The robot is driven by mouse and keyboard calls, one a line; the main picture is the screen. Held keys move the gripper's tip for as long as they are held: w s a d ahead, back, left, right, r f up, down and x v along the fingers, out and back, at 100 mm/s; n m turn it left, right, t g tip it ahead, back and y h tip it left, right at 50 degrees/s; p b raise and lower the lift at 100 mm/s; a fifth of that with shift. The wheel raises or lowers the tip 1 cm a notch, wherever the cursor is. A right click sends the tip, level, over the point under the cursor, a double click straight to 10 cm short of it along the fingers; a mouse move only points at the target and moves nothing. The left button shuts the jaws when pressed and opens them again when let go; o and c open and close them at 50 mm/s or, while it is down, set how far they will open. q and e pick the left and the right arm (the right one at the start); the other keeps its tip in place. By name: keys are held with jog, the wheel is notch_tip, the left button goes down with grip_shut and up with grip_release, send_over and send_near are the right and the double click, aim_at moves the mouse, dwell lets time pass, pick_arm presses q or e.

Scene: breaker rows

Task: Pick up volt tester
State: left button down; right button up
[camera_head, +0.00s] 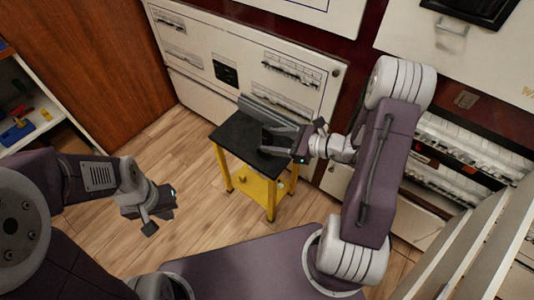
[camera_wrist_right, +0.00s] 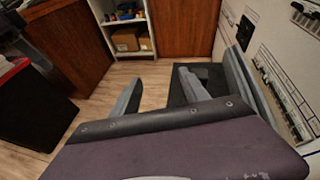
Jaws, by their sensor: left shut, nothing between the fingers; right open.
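My right gripper (camera_head: 265,139) is open above the black top of a small yellow-legged table (camera_head: 236,131). In the right wrist view its two grey fingers (camera_wrist_right: 159,77) are spread apart, with nothing seen between them. A small dark shape (camera_wrist_right: 201,72) lies on the black tabletop (camera_wrist_right: 178,92) just beyond the right-hand finger; it may be the volt tester, but I cannot tell. In the head view the gripper covers part of the tabletop, and no tester shows clearly. My left gripper (camera_head: 156,221) is shut and empty above the wooden floor, left of the table.
A grey raised rail (camera_head: 270,111) runs along the table's back edge. Behind it stands a white breaker cabinet (camera_head: 215,45). Shelves with tools (camera_head: 20,125) are at the far left. More breaker rows (camera_head: 460,150) are at the right. The floor left of the table is clear.

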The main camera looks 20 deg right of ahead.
aim_at(271, 140)
jog(key=w+d+f+m+t+b, duration=0.1)
jog(key=f, duration=0.1)
jog(key=w+d+f+m+t+h+b, duration=0.1)
jog(key=w+f, duration=0.1)
jog(key=w+d+f+m+b, duration=0.1)
jog(key=w+f, duration=0.1)
jog(key=f, duration=0.1)
jog(key=shift+d+f+m+t+h, duration=0.1)
jog(key=shift+d+m+t+h, duration=0.1)
jog(key=shift+m+t+h, duration=0.15)
jog(key=b+x, duration=0.1)
jog(key=x, duration=0.1)
jog(key=b+x, duration=0.1)
jog(key=x, duration=0.1)
jog(key=shift+w+a+f, duration=0.1)
jog(key=shift+a+f, duration=0.05)
jog(key=shift+f, duration=0.35)
jog(key=shift+w+a, duration=0.15)
jog(key=shift+w, duration=0.1)
pick_arm(q)
notch_tip(271, 140, down, 8)
jog(key=shift+r, duration=0.15)
pick_arm(e)
jog(key=shift+r, duration=0.1)
grip_shut()
